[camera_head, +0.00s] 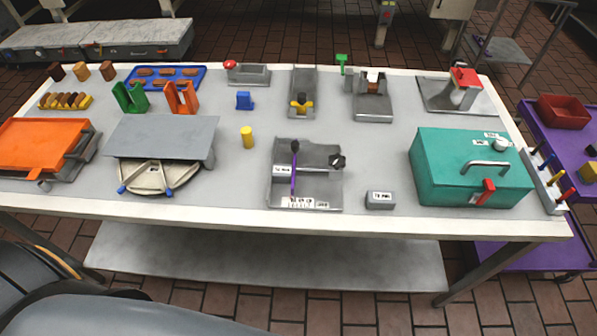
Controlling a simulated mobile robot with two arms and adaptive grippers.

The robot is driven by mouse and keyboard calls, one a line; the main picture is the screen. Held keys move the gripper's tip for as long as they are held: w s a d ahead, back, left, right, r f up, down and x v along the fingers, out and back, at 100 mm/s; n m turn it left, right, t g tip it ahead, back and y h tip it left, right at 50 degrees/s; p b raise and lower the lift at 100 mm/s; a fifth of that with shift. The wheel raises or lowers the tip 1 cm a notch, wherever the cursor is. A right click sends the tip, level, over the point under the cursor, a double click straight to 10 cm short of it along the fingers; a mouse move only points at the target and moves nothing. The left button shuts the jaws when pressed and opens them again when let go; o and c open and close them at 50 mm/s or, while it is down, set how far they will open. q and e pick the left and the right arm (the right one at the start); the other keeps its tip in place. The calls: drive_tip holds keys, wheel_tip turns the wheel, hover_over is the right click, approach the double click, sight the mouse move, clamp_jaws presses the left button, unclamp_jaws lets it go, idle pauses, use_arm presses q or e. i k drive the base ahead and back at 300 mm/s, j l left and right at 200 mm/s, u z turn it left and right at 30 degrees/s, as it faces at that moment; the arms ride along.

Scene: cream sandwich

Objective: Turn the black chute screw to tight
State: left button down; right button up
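A grey metal fixture (323,186) stands at the front middle of the table. A black knob (338,161) sits at its right side and looks like a screw head. I cannot read whether it is loose or tight. A second black knob (295,147) tops the purple bar (294,178) on the same fixture. No label in view plainly names the chute, so I cannot tell for certain which knob is the chute screw. Neither of my grippers shows in the head view.
A small grey labelled block (380,200) and a teal box (465,155) stand right of the fixture. A yellow cylinder (247,137) and a grey plate over a round tray (163,137) are left. The white table (240,190) has bare patches around the fixture.

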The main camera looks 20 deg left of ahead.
sight(337, 162)
drive_tip(key=i+l+u, duration=0.1)
drive_tip(key=u, duration=0.25)
drive_tip(key=l+u, duration=0.15)
drive_tip(key=u, duration=0.2)
drive_tip(key=i+l+u, duration=0.15)
drive_tip(key=u, duration=0.2)
